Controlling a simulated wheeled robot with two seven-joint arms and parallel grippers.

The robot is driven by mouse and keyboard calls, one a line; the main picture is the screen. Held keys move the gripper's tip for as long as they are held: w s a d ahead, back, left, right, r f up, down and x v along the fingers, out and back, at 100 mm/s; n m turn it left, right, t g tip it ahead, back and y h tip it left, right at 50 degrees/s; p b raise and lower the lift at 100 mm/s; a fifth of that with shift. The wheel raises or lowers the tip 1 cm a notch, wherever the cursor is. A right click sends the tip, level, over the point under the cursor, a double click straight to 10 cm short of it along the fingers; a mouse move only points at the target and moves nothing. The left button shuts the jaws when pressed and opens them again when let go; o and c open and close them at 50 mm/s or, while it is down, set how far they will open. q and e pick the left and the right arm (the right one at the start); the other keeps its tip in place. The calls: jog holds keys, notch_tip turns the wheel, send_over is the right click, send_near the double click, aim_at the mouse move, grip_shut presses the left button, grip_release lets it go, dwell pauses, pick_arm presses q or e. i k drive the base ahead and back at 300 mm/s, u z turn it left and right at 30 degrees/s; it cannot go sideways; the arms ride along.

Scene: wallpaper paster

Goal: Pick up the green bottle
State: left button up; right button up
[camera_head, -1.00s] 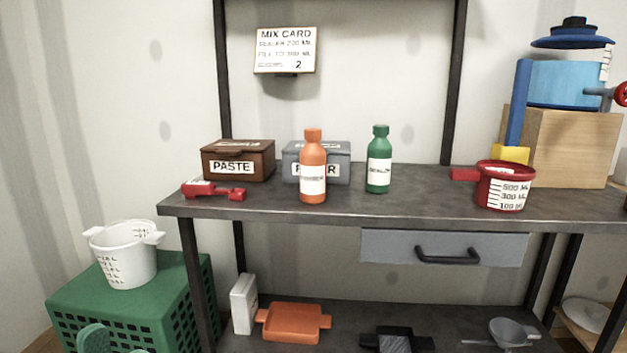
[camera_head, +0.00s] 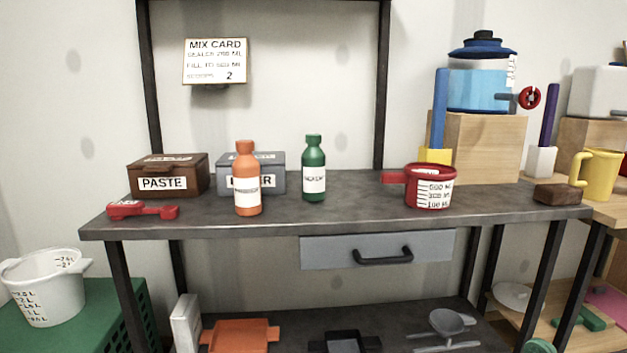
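The green bottle (camera_head: 314,168) stands upright on the dark grey workbench top (camera_head: 340,213), with a white label on its front. An orange bottle (camera_head: 247,178) stands to its left and a little closer to me. The grey box (camera_head: 265,173) is behind and between the two bottles. Neither of my grippers shows in the head view.
A red measuring cup (camera_head: 431,186) stands right of the green bottle, its handle pointing left. A brown PASTE box (camera_head: 168,176) and a red tool (camera_head: 143,210) are at left. A drawer (camera_head: 377,249) is below the top. Bare bench top lies before the green bottle.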

aim_at(312, 159)
jog(key=z, duration=1.3)
jog(key=i, duration=0.85)
jog(key=u, duration=0.6)
